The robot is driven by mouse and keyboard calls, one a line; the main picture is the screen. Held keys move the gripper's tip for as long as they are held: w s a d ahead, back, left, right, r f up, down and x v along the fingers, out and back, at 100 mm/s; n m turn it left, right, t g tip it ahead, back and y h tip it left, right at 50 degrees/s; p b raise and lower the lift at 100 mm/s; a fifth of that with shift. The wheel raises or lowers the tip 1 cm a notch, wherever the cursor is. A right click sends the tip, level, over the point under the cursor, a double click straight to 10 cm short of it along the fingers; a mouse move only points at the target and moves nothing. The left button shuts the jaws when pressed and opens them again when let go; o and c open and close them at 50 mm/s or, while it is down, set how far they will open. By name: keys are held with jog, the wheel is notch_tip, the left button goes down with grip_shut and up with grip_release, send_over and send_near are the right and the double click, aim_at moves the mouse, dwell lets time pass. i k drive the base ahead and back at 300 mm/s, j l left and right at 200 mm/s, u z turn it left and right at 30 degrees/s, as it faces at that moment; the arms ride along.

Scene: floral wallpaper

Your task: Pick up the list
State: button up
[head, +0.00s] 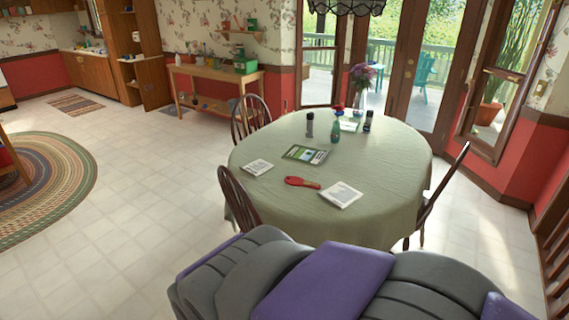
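Several flat papers lie on the green-clothed table (270,205), and I cannot read which one is the list. A white card with faint print (258,167) is on the left. A dark booklet with green and white on it (305,154) lies near the middle. A thicker white pad or book (341,194) lies near the front edge. A pale sheet (348,126) lies at the back, partly behind other things. My gripper is not in view.
A red paddle-shaped item (301,182) lies between the card and pad. A teal bottle (335,132), dark containers (310,124) and a flower vase (361,92) stand further back. Chairs (436,195) surround the table. A grey and purple shape fills the bottom.

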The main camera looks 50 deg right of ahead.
aim_at(258, 167)
jog(key=z, duration=1.75)
jog(key=i+j+z, duration=0.35)
jog(key=j, duration=0.3)
jog(key=i+j+z, duration=0.15)
jog(key=j, duration=0.25)
jog(key=i+j+z, duration=0.2)
jog(key=j, duration=0.15)
jog(key=j+z, duration=0.15)
jog(key=j, duration=0.25)
jog(key=i+j, duration=0.1)
jog(key=j, duration=0.5)
jog(key=i+j, duration=0.15)
jog(key=j, duration=0.4)
jog(key=i+j+z, duration=0.1)
jog(key=j, duration=0.5)
jog(key=i+j, duration=0.1)
jog(key=j, duration=0.45)
jog(key=i+j, duration=0.1)
jog(key=j, duration=0.5)
jog(key=j+z, duration=0.1)
jog(key=j, duration=0.5)
jog(key=i, duration=0.05)
